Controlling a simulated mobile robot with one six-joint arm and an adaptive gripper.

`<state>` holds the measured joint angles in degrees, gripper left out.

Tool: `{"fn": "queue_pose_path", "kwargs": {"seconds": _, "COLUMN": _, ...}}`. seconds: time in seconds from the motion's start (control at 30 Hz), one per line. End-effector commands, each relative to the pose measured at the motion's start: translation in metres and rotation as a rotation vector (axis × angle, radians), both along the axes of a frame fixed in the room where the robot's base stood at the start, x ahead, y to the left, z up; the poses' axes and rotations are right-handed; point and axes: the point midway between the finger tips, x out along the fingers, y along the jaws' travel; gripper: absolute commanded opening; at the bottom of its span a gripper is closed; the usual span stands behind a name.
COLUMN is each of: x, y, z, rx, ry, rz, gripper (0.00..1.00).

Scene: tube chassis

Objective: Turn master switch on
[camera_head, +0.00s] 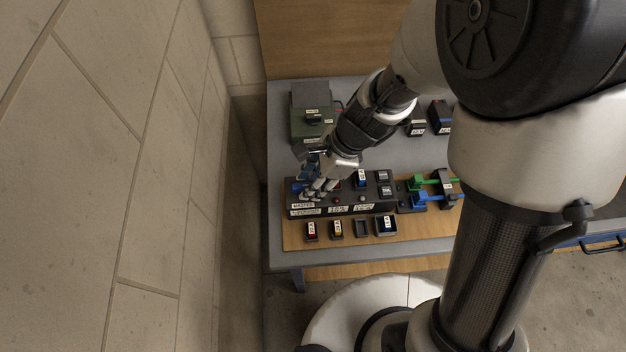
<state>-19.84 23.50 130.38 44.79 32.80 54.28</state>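The master switch label (302,205), a white tag that seems to read "MASTER", is at the left end of a dark control panel (347,209) on the bench. A small blue part (297,187) shows just above this label, partly covered by the fingers; I cannot tell if it is the switch handle. My gripper (317,190) points down over the panel's left end, close beside the blue part. Its fingers overlap the panel in this view, so contact and finger opening cannot be made out. The switch's position is hidden.
A green box (309,123) stands behind the panel at left. Small coloured modules (311,230) sit in front on the wooden board (430,240). Blue and green clamp-like parts (418,190) lie to the right. A block wall (165,180) is close at left.

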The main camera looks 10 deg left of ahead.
Motion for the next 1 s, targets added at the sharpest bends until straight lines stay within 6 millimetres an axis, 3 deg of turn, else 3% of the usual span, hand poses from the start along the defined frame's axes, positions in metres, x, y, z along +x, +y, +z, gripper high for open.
{"fn": "queue_pose_path", "kwargs": {"seconds": 0.17, "x": 0.0001, "y": 0.0001, "z": 0.0004, "rx": 0.0, "ry": 0.0, "rz": 0.0, "gripper": 0.33}}
{"fn": "queue_pose_path", "kwargs": {"seconds": 0.67, "x": 0.0002, "y": 0.0, "z": 0.0006, "rx": 0.0, "ry": 0.0, "rz": 0.0, "gripper": 0.0}}
{"fn": "queue_pose_path", "kwargs": {"seconds": 1.0, "x": 0.0006, "y": 0.0001, "z": 0.0009, "rx": 0.0, "ry": -0.001, "rz": 0.01, "gripper": 0.0}}
